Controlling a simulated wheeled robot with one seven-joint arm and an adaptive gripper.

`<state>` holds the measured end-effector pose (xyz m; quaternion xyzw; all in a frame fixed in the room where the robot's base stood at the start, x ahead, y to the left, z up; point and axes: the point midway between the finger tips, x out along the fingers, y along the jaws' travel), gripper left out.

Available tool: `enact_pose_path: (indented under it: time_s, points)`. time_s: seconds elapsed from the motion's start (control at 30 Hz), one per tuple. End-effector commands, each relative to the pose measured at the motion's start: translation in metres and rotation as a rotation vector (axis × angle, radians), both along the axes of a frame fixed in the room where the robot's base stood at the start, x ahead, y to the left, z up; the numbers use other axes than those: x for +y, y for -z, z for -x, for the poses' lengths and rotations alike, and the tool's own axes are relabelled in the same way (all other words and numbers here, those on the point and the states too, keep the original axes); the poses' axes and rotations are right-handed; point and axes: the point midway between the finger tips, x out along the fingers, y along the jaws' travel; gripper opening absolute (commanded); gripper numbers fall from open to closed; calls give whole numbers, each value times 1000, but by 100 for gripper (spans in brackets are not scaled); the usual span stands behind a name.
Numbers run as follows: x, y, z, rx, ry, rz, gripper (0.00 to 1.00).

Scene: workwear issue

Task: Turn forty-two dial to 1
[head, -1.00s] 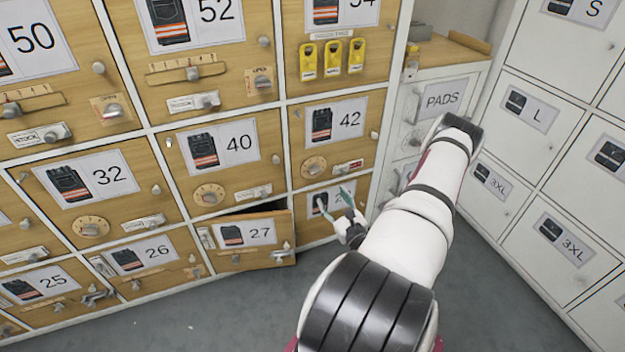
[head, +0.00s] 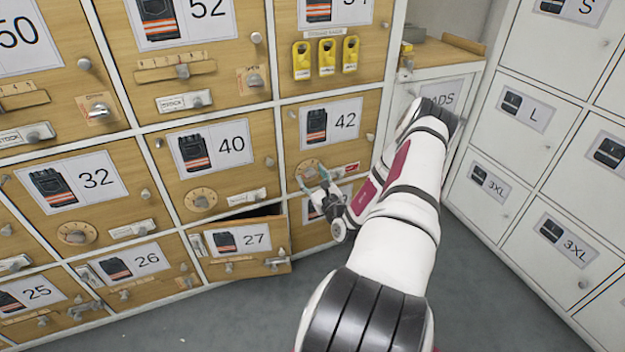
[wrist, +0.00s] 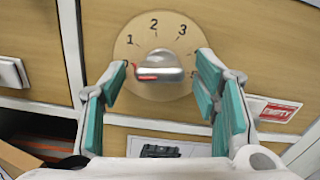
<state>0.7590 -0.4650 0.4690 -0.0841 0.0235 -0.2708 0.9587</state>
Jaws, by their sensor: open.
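The forty-two dial (wrist: 155,100) is a round tan plate on the locker door marked 42 (head: 346,119). In the wrist view its numerals 1, 2 and 3 show; the right side is partly hidden by a finger. Its silver knob (wrist: 165,65) lies roughly level, with a red mark at its left end, just below the numeral 1. In the head view the dial (head: 306,168) is partly covered by my gripper (head: 318,184). My gripper (wrist: 163,80) is open, with its teal-padded fingers left and right of the knob, apart from it. Whether the fingertips touch the plate is unclear.
Door 27 (head: 243,240) stands ajar below left of my gripper. A red and white label (wrist: 278,112) sits right of the dial. A silver latch (wrist: 10,72) shows at left. Yellow tags (head: 326,57) hang above door 42. White lockers (head: 521,115) stand at right.

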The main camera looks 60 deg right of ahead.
Motion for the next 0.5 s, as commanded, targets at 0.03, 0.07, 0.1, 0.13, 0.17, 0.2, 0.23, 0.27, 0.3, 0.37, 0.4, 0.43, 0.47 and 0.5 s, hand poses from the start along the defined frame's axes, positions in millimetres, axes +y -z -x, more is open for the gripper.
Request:
enact_pose_path:
  time_s: [0.03,0.07,0.1,0.13,0.17,0.2,0.23,0.27,0.3,0.37,0.4,0.43,0.47,0.5]
  points:
    - [0,0,0,0,0,0,56]
    - [0,0,0,0,0,0,56]
    - [0,0,0,0,0,0,56]
    - [0,0,0,0,0,0,56]
    - [0,0,0,0,0,0,49]
    - [0,0,0,0,0,0,40]
    - [0,0,0,0,0,0,33]
    - [0,0,0,0,0,0,26]
    - [0,0,0,0,0,0,17]
    - [0,0,0,0,0,0,8]
    - [0,0,0,0,0,0,8]
    - [0,0,0,0,0,0,8]
    - [0,0,0,0,0,0,8]
    - [0,0,0,-1,0,-1,8]
